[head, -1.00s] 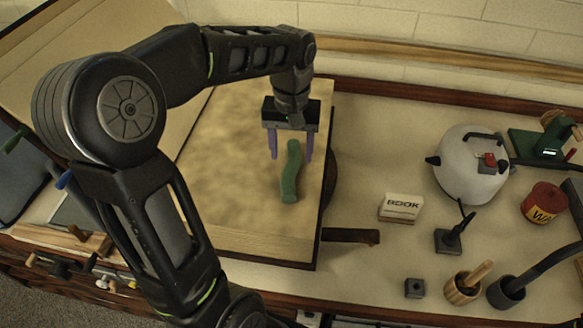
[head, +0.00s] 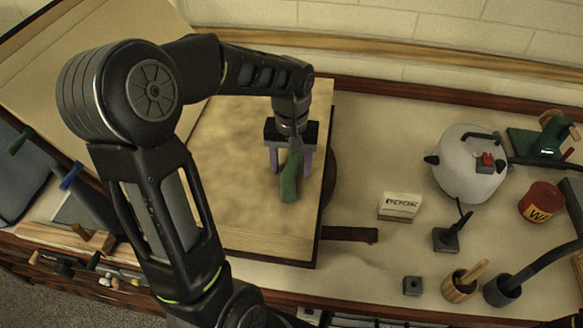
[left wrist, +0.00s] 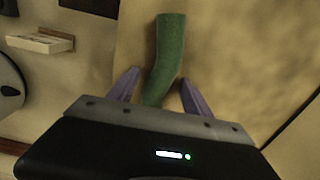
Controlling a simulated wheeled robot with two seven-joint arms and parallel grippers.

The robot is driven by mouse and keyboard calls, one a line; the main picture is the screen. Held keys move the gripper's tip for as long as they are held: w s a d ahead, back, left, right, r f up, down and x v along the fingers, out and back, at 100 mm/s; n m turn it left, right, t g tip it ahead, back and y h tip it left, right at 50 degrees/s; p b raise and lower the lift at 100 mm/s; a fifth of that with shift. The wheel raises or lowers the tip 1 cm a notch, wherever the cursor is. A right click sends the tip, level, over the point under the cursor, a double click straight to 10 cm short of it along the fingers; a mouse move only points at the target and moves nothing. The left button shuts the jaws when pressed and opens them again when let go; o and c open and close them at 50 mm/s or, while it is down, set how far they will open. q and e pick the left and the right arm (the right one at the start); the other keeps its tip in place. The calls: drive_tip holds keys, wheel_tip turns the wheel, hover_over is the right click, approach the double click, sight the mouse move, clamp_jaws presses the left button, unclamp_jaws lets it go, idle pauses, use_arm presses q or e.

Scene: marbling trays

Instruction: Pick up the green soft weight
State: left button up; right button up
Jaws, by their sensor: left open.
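The green soft weight (head: 289,184) is a slightly bent green roll lying on the tan board (head: 240,228). Its far end is hidden behind my left gripper in the head view. In the left wrist view the green soft weight (left wrist: 168,50) runs down between the fingers. My left gripper (head: 291,168) is open, with its purple fingers on either side of the weight. In the left wrist view the left gripper (left wrist: 157,88) shows gaps beside the weight. My right gripper is not in view.
A dark handle (head: 349,234) juts out by the board's right edge.

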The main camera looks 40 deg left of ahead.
use_arm(q)
drive_tip(key=shift+c, duration=0.6)
clamp_jaws()
